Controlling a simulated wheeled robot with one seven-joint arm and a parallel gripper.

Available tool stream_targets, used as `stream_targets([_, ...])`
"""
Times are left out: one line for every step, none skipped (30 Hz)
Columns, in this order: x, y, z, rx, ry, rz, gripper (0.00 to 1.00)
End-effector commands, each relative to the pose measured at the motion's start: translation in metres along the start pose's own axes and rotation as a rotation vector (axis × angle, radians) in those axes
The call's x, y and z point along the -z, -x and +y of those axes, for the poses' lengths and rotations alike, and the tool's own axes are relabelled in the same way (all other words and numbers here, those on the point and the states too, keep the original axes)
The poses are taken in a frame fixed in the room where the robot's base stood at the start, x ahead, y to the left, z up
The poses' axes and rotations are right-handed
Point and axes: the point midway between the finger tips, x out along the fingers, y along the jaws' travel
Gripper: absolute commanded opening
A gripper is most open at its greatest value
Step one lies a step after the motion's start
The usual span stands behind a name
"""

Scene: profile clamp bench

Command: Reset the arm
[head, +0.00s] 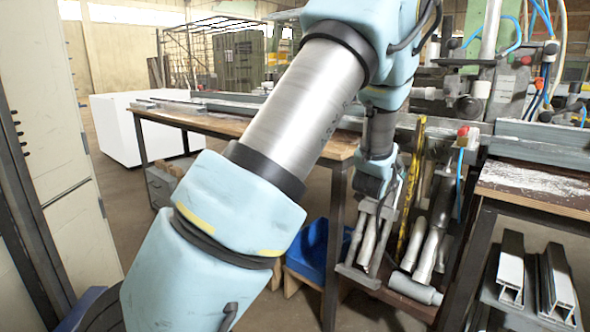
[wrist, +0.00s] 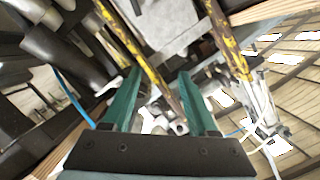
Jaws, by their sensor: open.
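My gripper (wrist: 160,74) shows in the wrist view with its two green fingers spread apart. I see nothing held between them. Beyond the fingers are yellow worn bars and grey metal parts, and I cannot tell how far away these are. In the head view my arm reaches from the lower left up across the middle, then bends down at the bench. Its wrist hangs in front of the gap between two bench sections, above metal cylinders. The fingers cannot be made out clearly there.
A wooden-topped bench (head: 229,127) stands behind my arm, and another worktop (head: 540,188) is at the right. Metal profiles (head: 511,268) lie on a lower shelf at the right. A blue bin (head: 308,250) is under the bench. A white box (head: 110,132) stands at the left.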

Motion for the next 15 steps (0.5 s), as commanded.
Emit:
stream_targets([-0.029, 0.013, -0.023, -0.001, 0.066, -0.094, 0.59])
stream_targets([-0.046, 0.022, -0.032, -0.009, 0.112, -0.154, 0.59])
stream_targets([-0.070, 0.037, -0.042, -0.020, 0.174, -0.237, 0.59])
stream_targets([-0.087, 0.050, -0.049, -0.028, 0.221, -0.298, 0.59])
stream_targets([-0.103, 0.064, -0.055, -0.035, 0.269, -0.360, 0.59])
stream_targets([-0.123, 0.085, -0.061, -0.044, 0.333, -0.440, 0.59])
stream_targets([-0.137, 0.101, -0.065, -0.051, 0.381, -0.500, 0.59])
stream_targets([-0.150, 0.119, -0.068, -0.056, 0.430, -0.560, 0.59])
stream_targets([-0.166, 0.143, -0.070, -0.063, 0.494, -0.637, 0.59])
stream_targets([-0.176, 0.162, -0.071, -0.067, 0.541, -0.695, 0.59])
stream_targets([-0.185, 0.180, -0.071, -0.072, 0.585, -0.749, 0.59])
stream_targets([-0.195, 0.204, -0.070, -0.075, 0.640, -0.817, 0.59])
stream_targets([-0.202, 0.221, -0.069, -0.079, 0.678, -0.865, 0.59])
stream_targets([-0.207, 0.237, -0.067, -0.079, 0.713, -0.908, 0.59])
stream_targets([-0.213, 0.257, -0.065, -0.082, 0.755, -0.962, 0.59])
